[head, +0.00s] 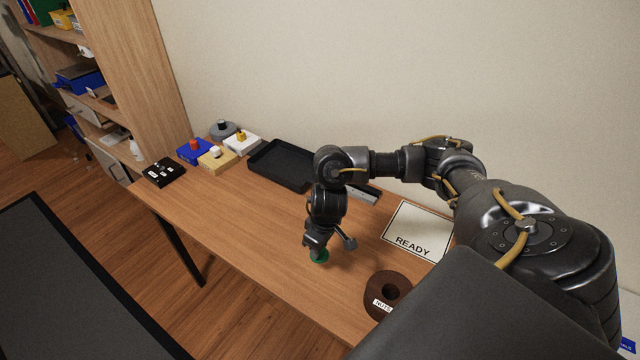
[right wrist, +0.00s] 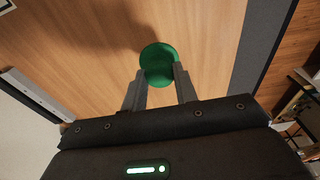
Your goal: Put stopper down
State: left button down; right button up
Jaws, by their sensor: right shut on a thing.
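The stopper is green and round-topped. In the head view the stopper (head: 320,257) is at or just above the wooden table, under my right gripper (head: 317,250). In the right wrist view the stopper (right wrist: 158,60) sits between the tips of the two grey fingers of my right gripper (right wrist: 158,78), which is shut on it. I cannot tell whether the stopper touches the table. My left gripper is in neither view.
A brown ring-shaped holder (head: 388,296) with a label stands right of the gripper. A white READY card (head: 418,230) lies behind it. A black tray (head: 283,165), a black box (head: 164,172) and several coloured blocks stand farther back. The table's middle (head: 240,215) is clear.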

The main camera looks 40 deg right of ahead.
aim_at(326, 254)
jog(key=shift+w+d+f, duration=0.1)
jog(key=shift+d+f, duration=0.2)
jog(key=shift+f, duration=0.1)
jog(key=shift+w+d+f+b, duration=0.15)
jog(key=shift+f+b, duration=0.45)
jog(key=shift+f, duration=1.05)
jog(key=shift+f, duration=0.1)
jog(key=o, duration=1)
jog(key=shift+c, duration=0.2)
jog(key=r+p, duration=0.1)
jog(key=r, duration=0.3)
jog(key=s+r+p, duration=0.1)
jog(key=r, duration=0.3)
jog(key=r+p, duration=0.2)
jog(key=r, duration=0.2)
jog(key=shift+s+d+r, duration=0.1)
jog(key=shift+s+d, duration=0.1)
